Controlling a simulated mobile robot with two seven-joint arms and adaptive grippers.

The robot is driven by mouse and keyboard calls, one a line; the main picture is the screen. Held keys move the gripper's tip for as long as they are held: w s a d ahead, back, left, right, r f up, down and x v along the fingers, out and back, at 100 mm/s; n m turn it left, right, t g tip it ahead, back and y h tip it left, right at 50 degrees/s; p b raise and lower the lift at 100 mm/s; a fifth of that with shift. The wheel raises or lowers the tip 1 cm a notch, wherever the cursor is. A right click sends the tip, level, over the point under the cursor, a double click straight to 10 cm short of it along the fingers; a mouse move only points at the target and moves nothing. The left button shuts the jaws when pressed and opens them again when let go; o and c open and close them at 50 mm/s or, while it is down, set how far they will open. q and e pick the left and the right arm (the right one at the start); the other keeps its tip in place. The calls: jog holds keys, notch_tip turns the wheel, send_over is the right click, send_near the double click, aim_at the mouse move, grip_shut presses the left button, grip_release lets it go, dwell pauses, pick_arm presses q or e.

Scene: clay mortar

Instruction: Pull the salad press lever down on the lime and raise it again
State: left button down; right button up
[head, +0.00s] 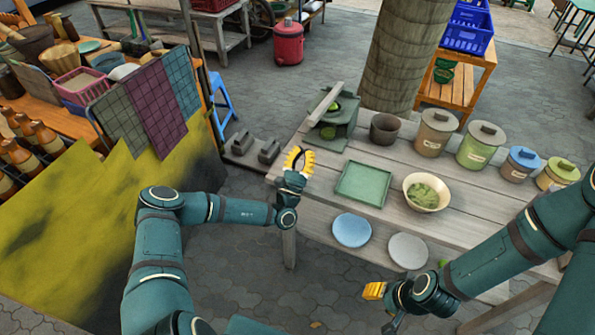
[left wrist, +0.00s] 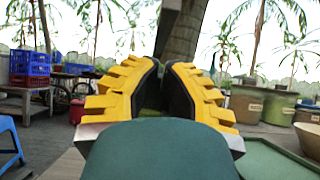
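The salad press (head: 341,123) is a dark green stand at the back left of the wooden table. Its pale lever (head: 325,104) is raised at a slant. Green shows in the press under the lever, perhaps the lime; it is too small to be sure. My left gripper (head: 299,160) is in front of the press, apart from it, with nothing seen in its grip. In the left wrist view its yellow fingers (left wrist: 161,85) are close together, with only a narrow gap. My right gripper (head: 374,291) is low at the table's front, its fingers too small to read.
A green tray (head: 363,184), a bowl of greens (head: 427,192), a blue plate (head: 352,230) and a grey plate (head: 408,250) lie in front of the press. A dark cup (head: 384,129) stands beside it. Several lidded canisters line the back. A tree trunk (head: 402,55) rises behind.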

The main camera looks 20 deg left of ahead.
pick_arm(q)
jog(key=x, duration=0.7)
jog(key=shift+w+r+b, duration=0.2)
jog(key=shift+w+b, duration=0.15)
